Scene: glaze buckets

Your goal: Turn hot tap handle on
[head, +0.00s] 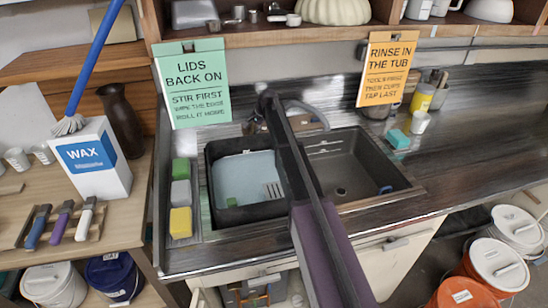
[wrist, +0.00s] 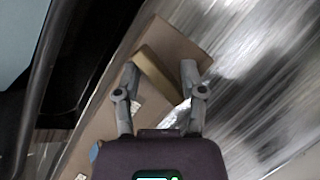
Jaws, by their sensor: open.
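The tap's grey curved spout (head: 312,110) shows behind the sink in the head view, partly covered by my arm. I cannot pick out the hot handle for certain in either view. My gripper (wrist: 160,76) is open in the wrist view, its two grey fingers spread apart. A tan, block-like shape (wrist: 158,72) lies beyond and between the fingertips; I cannot tell what it is or whether they touch it. In the head view my arm reaches over the sink to the back, and my gripper is not clearly visible there.
A black tub (head: 212,152) with pale blue liquid stands in the left of the sink; the right basin (head: 350,165) is empty. A green sign (head: 192,85) and an orange sign (head: 388,70) stand behind. A teal sponge (head: 398,139) and cup (head: 420,122) sit right. The far-right counter is clear.

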